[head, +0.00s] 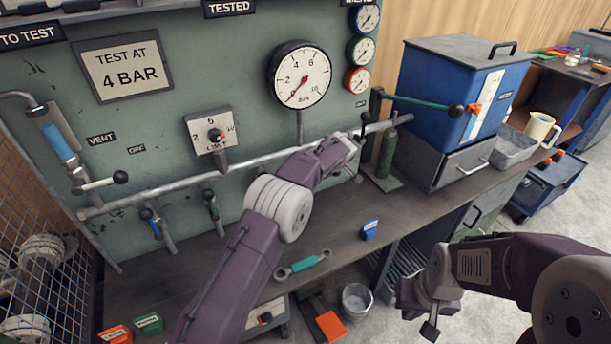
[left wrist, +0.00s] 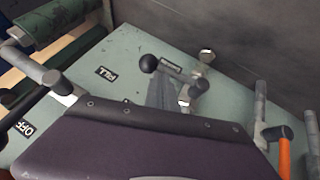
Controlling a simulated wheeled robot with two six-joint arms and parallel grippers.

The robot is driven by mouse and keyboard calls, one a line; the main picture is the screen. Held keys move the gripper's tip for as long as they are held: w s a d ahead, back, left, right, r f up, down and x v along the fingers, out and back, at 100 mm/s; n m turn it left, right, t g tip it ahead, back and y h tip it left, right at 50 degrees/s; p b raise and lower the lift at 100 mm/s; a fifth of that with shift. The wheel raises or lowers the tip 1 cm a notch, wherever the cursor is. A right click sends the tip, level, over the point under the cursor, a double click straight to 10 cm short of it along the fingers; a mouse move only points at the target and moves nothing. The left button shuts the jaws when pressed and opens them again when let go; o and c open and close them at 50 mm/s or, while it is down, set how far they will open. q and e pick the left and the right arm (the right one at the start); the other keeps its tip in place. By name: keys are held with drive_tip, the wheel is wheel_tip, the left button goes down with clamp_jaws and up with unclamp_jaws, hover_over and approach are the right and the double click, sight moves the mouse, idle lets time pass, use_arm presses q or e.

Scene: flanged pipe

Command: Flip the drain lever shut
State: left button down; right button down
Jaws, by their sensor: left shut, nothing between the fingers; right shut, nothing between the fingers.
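A lever with a black knob (head: 365,117) stands at the right end of the pipe (head: 160,190) on the green panel. No drain label is readable there. My left gripper (head: 352,152) is close to it, shut and empty, its tips partly hidden by my arm. In the left wrist view, a black-knobbed lever (left wrist: 148,63) stands out from the green panel near a FILL label (left wrist: 105,75); I cannot tell whether it is the same lever. My right gripper (head: 431,327) is shut and empty, low at the right, in front of the bench.
A blue tank (head: 450,85) stands at the right.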

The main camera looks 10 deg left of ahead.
use_arm(q)
drive_tip(key=shift+w+d+f, duration=0.15)
drive_tip(key=shift+w+f, duration=0.15)
drive_tip(key=shift+f, duration=0.15)
use_arm(e)
drive_tip(key=shift+w+d+f, duration=0.2)
drive_tip(key=shift+w+f, duration=0.1)
drive_tip(key=shift+f, duration=0.15)
use_arm(q)
drive_tip(key=shift+f, duration=0.1)
